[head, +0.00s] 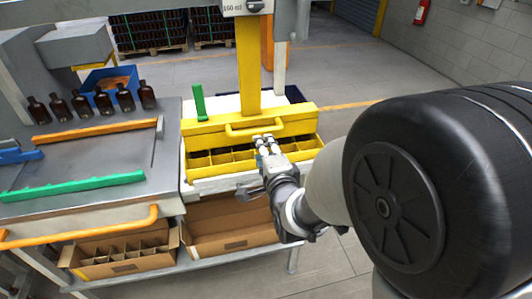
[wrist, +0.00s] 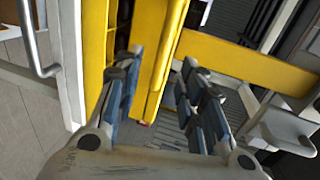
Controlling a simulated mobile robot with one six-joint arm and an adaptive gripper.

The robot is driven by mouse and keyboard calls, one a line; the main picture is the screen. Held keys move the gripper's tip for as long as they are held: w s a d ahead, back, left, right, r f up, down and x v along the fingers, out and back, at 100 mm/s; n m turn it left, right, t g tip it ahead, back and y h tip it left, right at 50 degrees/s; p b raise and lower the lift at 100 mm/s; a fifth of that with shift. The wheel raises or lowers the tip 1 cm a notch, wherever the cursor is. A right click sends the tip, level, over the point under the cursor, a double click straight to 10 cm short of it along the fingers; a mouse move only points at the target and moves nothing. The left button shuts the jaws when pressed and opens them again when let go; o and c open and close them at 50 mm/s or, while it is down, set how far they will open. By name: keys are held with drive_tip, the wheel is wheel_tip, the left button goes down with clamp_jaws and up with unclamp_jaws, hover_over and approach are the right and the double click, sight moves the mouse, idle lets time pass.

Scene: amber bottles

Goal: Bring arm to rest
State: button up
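My gripper (head: 265,143) is in the middle of the head view, at the end of my arm, which reaches in from the right. Its fingertips are over the yellow divided crate (head: 192,170), close to the crate's yellow bar handle (head: 255,128). In the wrist view my gripper (wrist: 160,84) has its two fingers spread apart with nothing held between them. Yellow panels (wrist: 172,50) lie beyond the fingers there. Whether the fingers touch the crate or handle cannot be told.
Several amber bottles (head: 102,101) stand in a row on the grey table (head: 100,160) at left, behind an orange rail (head: 95,129). A yellow post (head: 248,60) rises behind the crate. Cardboard boxes (head: 235,220) sit on the shelf below. Open floor lies behind.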

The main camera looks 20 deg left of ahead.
drive_tip(key=shift+s+d+r, duration=0.15)
drive_tip(key=shift+s+d, duration=0.25)
drive_tip(key=shift+s, duration=0.2)
drive_tip(key=s+d+r+n+g+h, duration=0.2)
drive_tip(key=s+d+n+h, duration=0.1)
drive_tip(key=d, duration=0.7)
drive_tip(key=s+d+r+n+g+h, duration=0.2)
drive_tip(key=s+d+n, duration=0.15)
drive_tip(key=d, duration=0.55)
drive_tip(key=s+d+n+g+h, duration=0.1)
drive_tip(key=s+d+n+g, duration=0.1)
drive_tip(key=s+d, duration=0.4)
drive_tip(key=s+d+n+g+h, duration=0.2)
drive_tip(key=s+d, duration=0.3)
drive_tip(key=s, duration=0.8)
drive_tip(key=shift+s+d+f+n+g, duration=0.2)
drive_tip(key=shift+s+d+n+g, duration=0.2)
drive_tip(key=shift+n, duration=0.15)
